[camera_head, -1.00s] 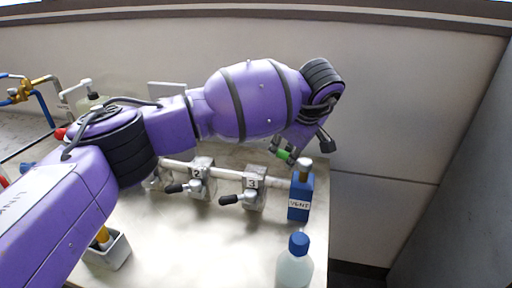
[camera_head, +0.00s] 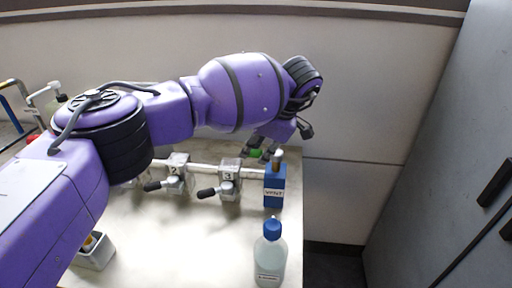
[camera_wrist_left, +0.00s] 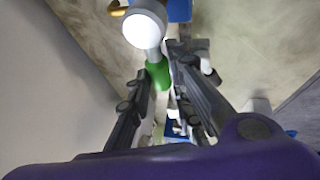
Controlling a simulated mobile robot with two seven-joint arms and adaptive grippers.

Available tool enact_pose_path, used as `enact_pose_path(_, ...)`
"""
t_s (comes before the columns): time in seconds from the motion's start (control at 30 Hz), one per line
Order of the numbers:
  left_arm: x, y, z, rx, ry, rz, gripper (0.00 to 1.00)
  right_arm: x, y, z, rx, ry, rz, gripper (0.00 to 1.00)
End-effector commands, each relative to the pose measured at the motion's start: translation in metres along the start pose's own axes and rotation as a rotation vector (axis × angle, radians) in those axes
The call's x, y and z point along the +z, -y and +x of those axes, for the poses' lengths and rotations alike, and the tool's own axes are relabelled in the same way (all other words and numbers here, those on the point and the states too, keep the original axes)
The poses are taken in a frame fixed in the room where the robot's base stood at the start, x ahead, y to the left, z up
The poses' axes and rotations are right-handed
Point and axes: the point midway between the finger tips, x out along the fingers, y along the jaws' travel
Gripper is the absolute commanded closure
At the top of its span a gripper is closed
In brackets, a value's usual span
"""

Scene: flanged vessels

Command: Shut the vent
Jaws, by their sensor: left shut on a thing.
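The vent is a blue block (camera_head: 275,198) with a white label reading VENT, at the right end of a pale pipe, with a metal stem (camera_head: 277,159) on top. A green handle (camera_head: 257,153) sticks out to the left of the stem. My left gripper (camera_head: 264,154) is at this handle, with its fingers partly hidden behind the wrist. In the left wrist view the green handle (camera_wrist_left: 158,74) lies between the fingers (camera_wrist_left: 160,92), beside a bright round cap (camera_wrist_left: 145,27). The gripper is shut on the handle. My right gripper is not in view.
Valves marked 2 (camera_head: 176,176) and 3 (camera_head: 230,181) with black levers stand left of the vent. A clear bottle with a blue cap (camera_head: 270,255) stands in front. A grey cabinet (camera_head: 450,150) is at the right. The middle of the table is clear.

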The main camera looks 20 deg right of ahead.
Motion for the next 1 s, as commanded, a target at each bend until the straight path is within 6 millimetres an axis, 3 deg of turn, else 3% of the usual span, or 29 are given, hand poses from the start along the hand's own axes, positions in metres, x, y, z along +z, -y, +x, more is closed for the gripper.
enact_pose_path(0.27, 0.000, 0.001, 0.001, -0.005, 0.000, -0.007, 1.00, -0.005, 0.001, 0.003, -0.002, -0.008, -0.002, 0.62)
enact_pose_path(0.3, 0.000, 0.001, 0.001, -0.005, 0.000, -0.007, 0.77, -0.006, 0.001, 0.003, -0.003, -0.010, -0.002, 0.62)
enact_pose_path(0.43, 0.000, 0.001, 0.001, -0.004, 0.000, -0.005, 0.62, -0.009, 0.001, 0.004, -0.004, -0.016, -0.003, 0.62)
enact_pose_path(0.77, 0.000, 0.000, -0.002, -0.002, 0.000, -0.003, 0.62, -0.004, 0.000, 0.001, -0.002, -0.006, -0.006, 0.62)
enact_pose_path(1.0, -0.001, -0.001, -0.038, 0.002, -0.001, -0.002, 0.62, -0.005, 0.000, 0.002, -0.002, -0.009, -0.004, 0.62)
